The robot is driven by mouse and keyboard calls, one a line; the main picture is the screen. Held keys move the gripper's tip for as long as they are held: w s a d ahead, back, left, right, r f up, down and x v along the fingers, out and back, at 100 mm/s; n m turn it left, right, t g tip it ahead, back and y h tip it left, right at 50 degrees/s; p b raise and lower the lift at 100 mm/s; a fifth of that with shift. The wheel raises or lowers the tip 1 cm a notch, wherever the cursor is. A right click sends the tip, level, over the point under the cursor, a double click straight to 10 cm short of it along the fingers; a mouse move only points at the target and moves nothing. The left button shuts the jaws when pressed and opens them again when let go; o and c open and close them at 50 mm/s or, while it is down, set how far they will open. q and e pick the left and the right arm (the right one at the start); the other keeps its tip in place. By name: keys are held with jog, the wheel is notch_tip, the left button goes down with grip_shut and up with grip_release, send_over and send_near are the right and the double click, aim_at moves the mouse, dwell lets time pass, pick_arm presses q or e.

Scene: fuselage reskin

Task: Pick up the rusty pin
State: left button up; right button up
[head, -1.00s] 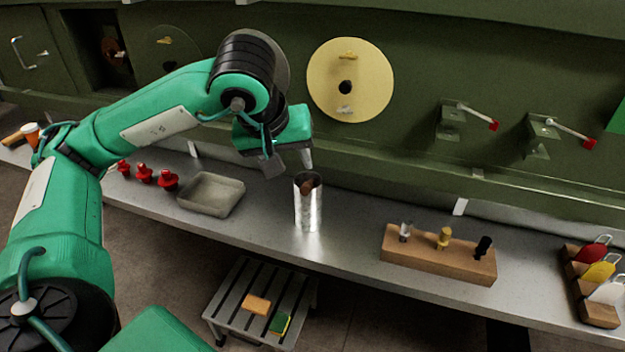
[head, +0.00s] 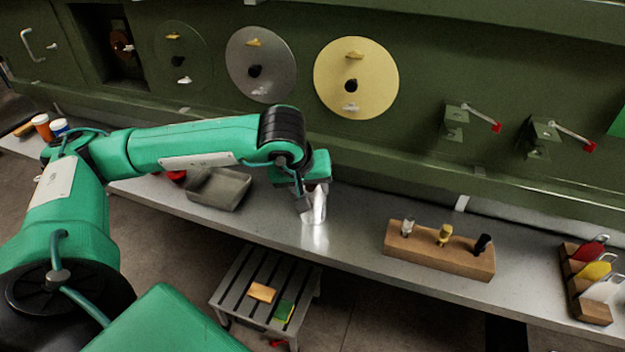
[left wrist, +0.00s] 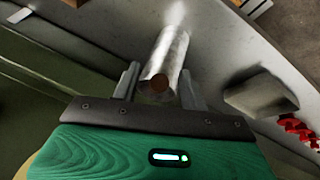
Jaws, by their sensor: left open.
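A shiny metal cylinder (head: 316,213) stands on the grey bench, and it also shows in the left wrist view (left wrist: 170,50). In its mouth a round rusty-brown end (left wrist: 155,84) shows, which looks like the rusty pin; the rest of it is hidden inside. My left gripper (head: 312,199) is open and low over the cylinder. In the left wrist view one finger is on each side of the cylinder's mouth (left wrist: 159,72). Whether the fingers touch the cylinder I cannot tell. In the head view the gripper hides the cylinder's top. My right gripper is not in view.
A grey tray (head: 240,189) lies left of the cylinder, with red knobs (left wrist: 297,129) beyond it. A wooden block (head: 437,259) with three small tools stands to the right. The green panel wall with discs (head: 380,82) rises behind. A slatted stool (head: 240,293) stands below.

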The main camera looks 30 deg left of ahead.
pick_arm(q)
jog(key=shift+c, duration=1.1)
jog(key=c, duration=0.7)
grip_shut()
notch_tip(320, 180, up, 20)
jog(key=b, duration=0.3)
